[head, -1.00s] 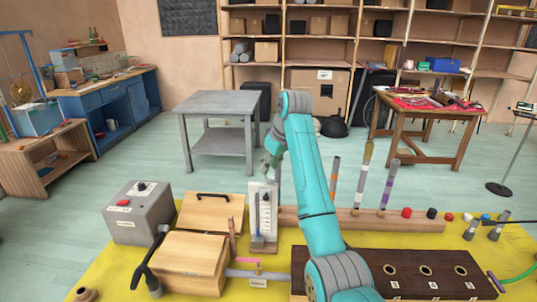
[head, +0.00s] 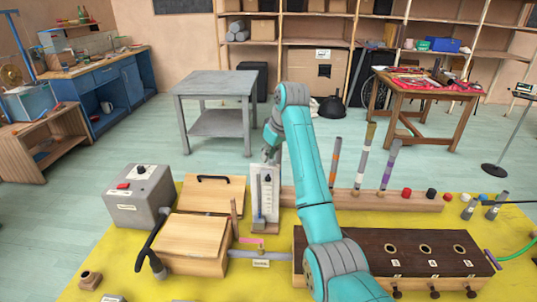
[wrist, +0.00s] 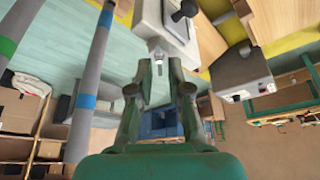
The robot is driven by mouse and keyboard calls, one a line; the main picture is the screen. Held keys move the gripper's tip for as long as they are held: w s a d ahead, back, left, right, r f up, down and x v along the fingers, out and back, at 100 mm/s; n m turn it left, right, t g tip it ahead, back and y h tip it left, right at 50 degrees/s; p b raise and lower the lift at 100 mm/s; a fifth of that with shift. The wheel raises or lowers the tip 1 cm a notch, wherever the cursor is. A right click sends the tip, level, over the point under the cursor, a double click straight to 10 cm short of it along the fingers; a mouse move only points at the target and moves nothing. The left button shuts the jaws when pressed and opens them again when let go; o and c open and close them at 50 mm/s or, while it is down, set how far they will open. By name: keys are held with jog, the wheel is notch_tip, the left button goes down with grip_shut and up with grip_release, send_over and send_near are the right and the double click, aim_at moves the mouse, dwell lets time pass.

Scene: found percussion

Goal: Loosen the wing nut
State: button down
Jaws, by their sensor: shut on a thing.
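A white upright panel (head: 264,195) with a scale stands on the yellow bench top. In the wrist view its top end (wrist: 150,14) shows beyond my fingertips. A small silvery piece, which looks like the wing nut (wrist: 158,58), sits at the panel's top edge between my fingertips. My gripper (wrist: 159,68) is shut on it from above. In the head view my gripper (head: 269,155) is at the panel's top, and the wing nut is too small and covered to make out.
A grey box (head: 139,209) and a wooden box (head: 192,246) stand left of the panel. Upright striped tubes (head: 364,160) in a wooden rail stand to the right. A dark wooden box with holes (head: 440,242) lies in front right.

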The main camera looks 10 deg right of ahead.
jog(key=n, duration=0.2)
jog(key=n+g+y, duration=0.1)
jog(key=n, duration=0.1)
jog(key=shift+s+a, duration=0.15)
jog(key=shift+n, duration=0.6)
jog(key=c, duration=1)
grip_release()
